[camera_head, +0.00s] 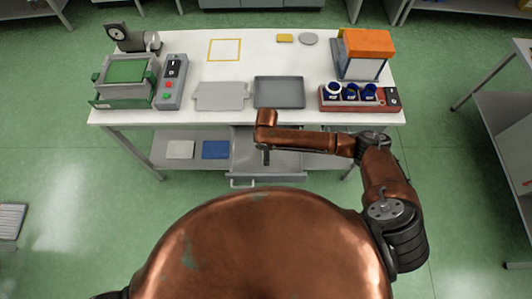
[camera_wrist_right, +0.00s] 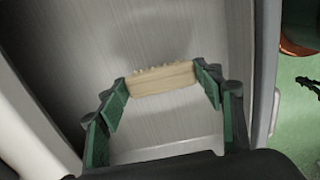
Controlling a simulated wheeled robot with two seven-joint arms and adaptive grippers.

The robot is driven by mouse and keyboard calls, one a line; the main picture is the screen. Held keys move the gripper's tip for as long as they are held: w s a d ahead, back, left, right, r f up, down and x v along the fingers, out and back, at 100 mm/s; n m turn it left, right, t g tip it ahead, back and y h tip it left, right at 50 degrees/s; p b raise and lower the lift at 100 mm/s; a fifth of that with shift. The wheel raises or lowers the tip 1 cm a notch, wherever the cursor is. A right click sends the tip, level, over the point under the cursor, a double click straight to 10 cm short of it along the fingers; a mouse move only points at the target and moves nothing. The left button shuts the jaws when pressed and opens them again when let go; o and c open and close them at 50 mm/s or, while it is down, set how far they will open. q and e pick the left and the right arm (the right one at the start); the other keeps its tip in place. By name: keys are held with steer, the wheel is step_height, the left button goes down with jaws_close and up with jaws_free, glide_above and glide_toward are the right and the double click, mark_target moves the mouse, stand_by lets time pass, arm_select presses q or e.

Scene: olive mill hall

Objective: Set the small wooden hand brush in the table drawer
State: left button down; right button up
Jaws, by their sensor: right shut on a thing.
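The table drawer (camera_head: 287,162) is pulled open below the front of the white table (camera_head: 230,74). My right gripper (camera_wrist_right: 163,83) is shut on the small wooden hand brush (camera_wrist_right: 162,78), with a green-padded finger at each end of its pale block. In the right wrist view the brush is over the metal drawer floor (camera_wrist_right: 85,50), between the side walls. A soft shadow lies beside the brush; I cannot tell how large the gap to the floor is. In the head view the right gripper (camera_head: 266,158) points down into the drawer, and the brush is hidden. My left gripper is not in view.
The tabletop holds a grey tray (camera_head: 279,92), a flat grey plate (camera_head: 221,96), a red rack with blue cups (camera_head: 350,98), an orange-topped machine (camera_head: 364,55) and a green-lidded box (camera_head: 124,80). The lower shelf holds a blue item (camera_head: 215,149).

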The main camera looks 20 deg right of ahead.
steer(key=shift+f, duration=0.4)
steer(key=o, duration=1.1)
steer(key=shift+f, duration=0.15)
step_height(320, 180, up, 12)
steer(key=shift+r+p, duration=0.2)
steer(key=shift+p, duration=0.1)
